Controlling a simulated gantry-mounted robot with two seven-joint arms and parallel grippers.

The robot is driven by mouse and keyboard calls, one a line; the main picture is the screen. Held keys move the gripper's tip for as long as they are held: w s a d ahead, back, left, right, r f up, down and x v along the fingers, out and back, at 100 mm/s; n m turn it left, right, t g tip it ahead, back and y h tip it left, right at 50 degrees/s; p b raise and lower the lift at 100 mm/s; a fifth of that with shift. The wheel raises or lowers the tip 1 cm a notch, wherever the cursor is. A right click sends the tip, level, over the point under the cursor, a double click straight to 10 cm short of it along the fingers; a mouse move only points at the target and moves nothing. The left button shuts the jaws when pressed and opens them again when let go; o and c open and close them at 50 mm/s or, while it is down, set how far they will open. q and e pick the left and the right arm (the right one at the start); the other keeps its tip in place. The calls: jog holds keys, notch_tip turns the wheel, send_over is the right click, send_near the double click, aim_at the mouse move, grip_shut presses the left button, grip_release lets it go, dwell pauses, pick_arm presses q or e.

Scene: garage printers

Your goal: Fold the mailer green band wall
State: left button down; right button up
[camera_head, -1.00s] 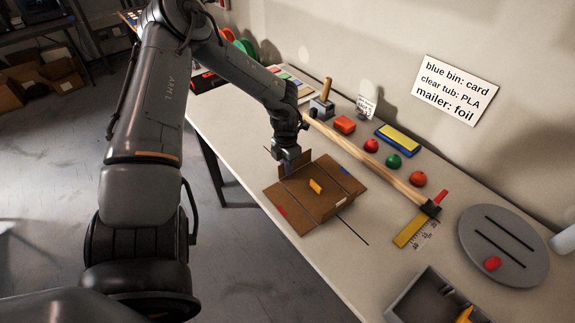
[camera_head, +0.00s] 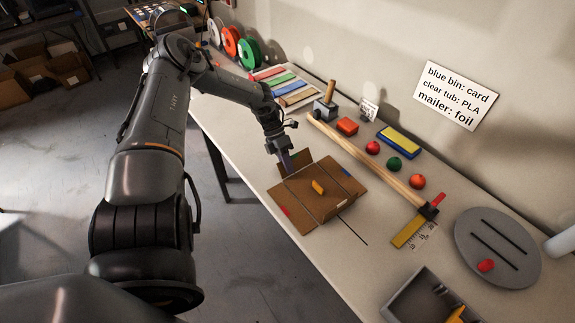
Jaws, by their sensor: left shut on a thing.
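The mailer (camera_head: 299,207) is a brown cardboard sheet lying on the table, with creases across it. A red mark shows on its near-left panel, a blue mark on its far-right panel and a white mark on its right panel. A small orange piece (camera_head: 318,187) lies on its middle. My left gripper (camera_head: 287,164) reaches down to the far-left wall (camera_head: 300,158) of the mailer and is shut on it. That wall looks partly raised. No green band can be seen; the gripper covers part of this wall. My right gripper is out of view.
A grey round plate (camera_head: 497,248) and a grey tray (camera_head: 408,291) stand to the right.

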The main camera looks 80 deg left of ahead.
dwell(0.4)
pick_arm(q)
jog(key=c, duration=1.3)
grip_release()
